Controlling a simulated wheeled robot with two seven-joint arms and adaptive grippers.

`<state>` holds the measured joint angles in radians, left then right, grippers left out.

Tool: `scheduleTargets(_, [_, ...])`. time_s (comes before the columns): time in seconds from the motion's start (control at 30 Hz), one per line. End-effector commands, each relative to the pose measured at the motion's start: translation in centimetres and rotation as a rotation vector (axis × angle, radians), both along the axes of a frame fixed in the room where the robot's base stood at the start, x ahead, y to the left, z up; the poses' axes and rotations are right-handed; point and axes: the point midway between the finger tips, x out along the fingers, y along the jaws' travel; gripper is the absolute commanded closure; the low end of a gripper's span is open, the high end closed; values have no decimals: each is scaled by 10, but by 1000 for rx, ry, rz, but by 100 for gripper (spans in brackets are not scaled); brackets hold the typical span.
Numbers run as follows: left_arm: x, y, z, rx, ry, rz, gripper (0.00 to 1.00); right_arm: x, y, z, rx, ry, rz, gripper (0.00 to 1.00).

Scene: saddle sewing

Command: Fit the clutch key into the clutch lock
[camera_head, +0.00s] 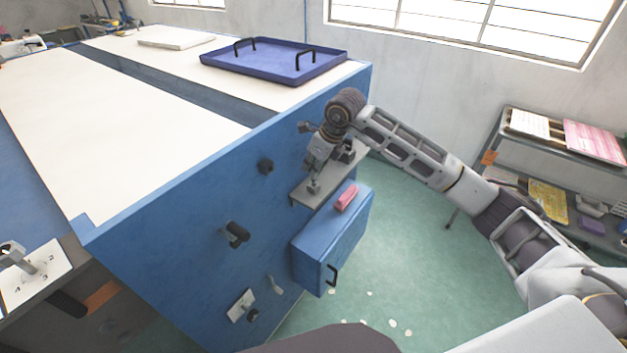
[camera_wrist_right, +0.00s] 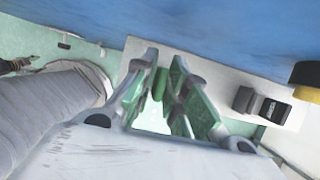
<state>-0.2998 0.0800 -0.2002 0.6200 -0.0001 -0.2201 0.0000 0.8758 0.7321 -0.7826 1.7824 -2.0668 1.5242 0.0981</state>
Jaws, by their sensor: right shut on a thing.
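My right gripper (camera_head: 315,178) is at the grey ledge (camera_head: 302,196) on the blue machine's side, pointing down. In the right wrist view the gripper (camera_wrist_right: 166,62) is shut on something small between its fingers. A narrow green piece (camera_wrist_right: 160,84) shows there; I take it for the clutch key, but its shape is mostly hidden. I cannot tell which fitting is the clutch lock; it may be hidden by the gripper. My left gripper is not in view.
A blue drawer box (camera_head: 318,240) with a pink item (camera_head: 346,198) on top is below the ledge. Black knobs (camera_head: 237,234) stick out of the blue panel. A blue tray (camera_head: 275,62) lies on the machine top. Shelves (camera_head: 560,165) stand at right; green floor between is open.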

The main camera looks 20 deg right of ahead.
Motion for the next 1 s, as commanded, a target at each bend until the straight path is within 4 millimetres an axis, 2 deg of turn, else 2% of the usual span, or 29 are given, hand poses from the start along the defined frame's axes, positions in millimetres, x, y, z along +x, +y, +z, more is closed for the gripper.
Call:
scheduleTargets(0.17, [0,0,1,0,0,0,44,0,0,2,1,-1,0,100])
scheduleTargets(1.0, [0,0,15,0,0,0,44,0,0,40,0,0,0,100])
